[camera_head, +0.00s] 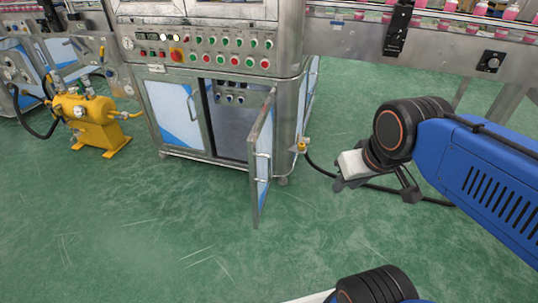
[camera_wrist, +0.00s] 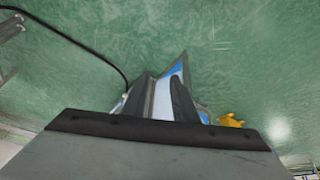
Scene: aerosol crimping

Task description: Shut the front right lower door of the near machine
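The near machine (camera_head: 225,85) stands at the top middle of the head view. Its front right lower door (camera_head: 263,160) is swung wide open toward me, hinged at the right, and shows the dark interior (camera_head: 232,125). The front left lower door (camera_head: 174,112) is shut. My gripper (camera_head: 345,180) is to the right of the open door and apart from it, low over the floor. In the wrist view, two dark fingers (camera_wrist: 163,100) stand with a pale gap between them, and a blue and white panel (camera_wrist: 180,70), seemingly the door, shows beyond the tips.
A yellow pump unit (camera_head: 92,118) stands on the floor left of the machine. A black hose (camera_head: 320,168) runs from a yellow fitting (camera_head: 301,146) at the machine's right corner across the floor. A conveyor (camera_head: 435,45) crosses the upper right. The green floor in front is clear.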

